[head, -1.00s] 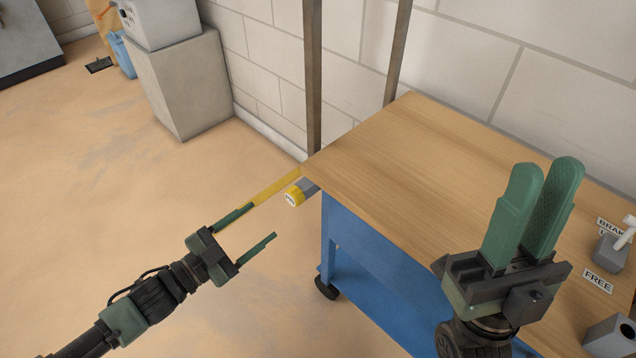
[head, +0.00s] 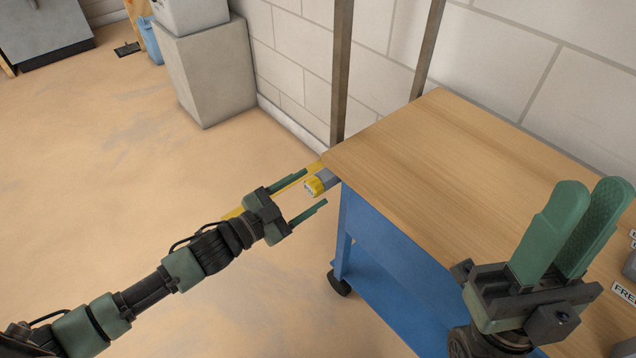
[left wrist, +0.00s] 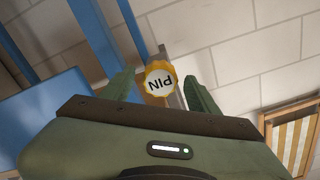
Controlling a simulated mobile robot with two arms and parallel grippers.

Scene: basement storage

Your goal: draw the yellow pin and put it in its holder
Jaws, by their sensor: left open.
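The yellow pin (head: 314,188) shows its round head at the table's left corner, in front of a grey cylindrical part just under the tabletop. In the left wrist view its head (left wrist: 160,80), marked PIN, lies between my fingers. My left gripper (head: 315,187) is open, its fingers on either side of the head; I cannot tell if they touch it. My right gripper (head: 595,190) is empty above the table's right part, its fingers slightly apart. A grey block (head: 625,350) is cut off at the lower right; I cannot tell if it is the holder.
The wooden tabletop (head: 430,150) on a blue wheeled frame (head: 385,245) is mostly clear. Metal posts (head: 341,70) stand behind its left corner against the block wall. The floor on the left is open.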

